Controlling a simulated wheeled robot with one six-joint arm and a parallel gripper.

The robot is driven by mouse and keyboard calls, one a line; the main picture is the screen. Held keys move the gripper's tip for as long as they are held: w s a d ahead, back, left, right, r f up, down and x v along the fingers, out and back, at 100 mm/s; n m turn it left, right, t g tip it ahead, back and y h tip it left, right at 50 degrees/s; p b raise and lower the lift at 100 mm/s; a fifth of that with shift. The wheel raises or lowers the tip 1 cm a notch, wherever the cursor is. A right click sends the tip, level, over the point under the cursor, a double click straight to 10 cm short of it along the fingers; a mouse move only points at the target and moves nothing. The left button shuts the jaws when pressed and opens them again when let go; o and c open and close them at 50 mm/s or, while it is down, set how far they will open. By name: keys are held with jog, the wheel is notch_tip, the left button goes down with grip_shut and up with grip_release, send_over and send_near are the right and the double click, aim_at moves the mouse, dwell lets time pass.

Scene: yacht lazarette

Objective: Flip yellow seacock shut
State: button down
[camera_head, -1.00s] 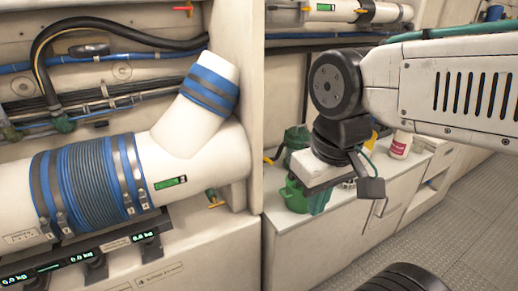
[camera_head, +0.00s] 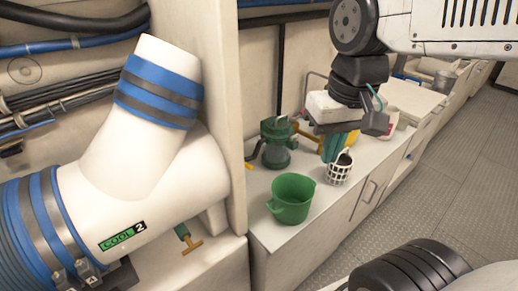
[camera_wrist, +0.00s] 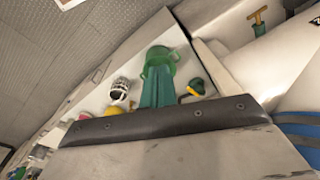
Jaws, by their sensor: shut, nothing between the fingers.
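A small yellow handle (camera_head: 249,166), likely the yellow seacock's, shows at the counter's left end beside the wall panel edge, largely hidden by that panel. In the wrist view a yellow handle on a dark body (camera_wrist: 196,87) lies right of my fingertips, apart from them. Whether its lever is along or across its pipe is too small to tell. My gripper (camera_head: 328,157) hangs over the counter, right of the handle. In the wrist view its teal fingers (camera_wrist: 158,72) are together, shut on nothing.
A green bucket (camera_head: 292,198), green strainer (camera_head: 275,145) and white basket (camera_head: 340,168) stand on the white counter (camera_head: 269,236). A brass T-handle (camera_head: 190,240) sits below the large white duct (camera_head: 150,165) at left. Floor (camera_head: 440,180) at right is clear.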

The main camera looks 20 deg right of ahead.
jog(key=w+d+f+m+g+y, duration=0.1)
jog(key=w+f+m, duration=0.2)
jog(key=w, duration=0.7)
jog(key=w+f+m, duration=0.2)
jog(key=w, duration=0.8)
jog(key=w+d+f+m+g+y, duration=0.1)
jog(key=w+f+m, duration=0.2)
jog(key=w, duration=0.7)
jog(key=w+d+f+m, duration=0.1)
jog(key=w+f+m, duration=0.2)
jog(key=w+f, duration=0.4)
jog(key=s+a+f, duration=0.3)
jog(key=a+f, duration=0.3)
jog(key=f, duration=0.5)
jog(key=shift+f+g+y, duration=0.2)
jog(key=shift+g+y, duration=0.1)
jog(key=shift+y, duration=0.1)
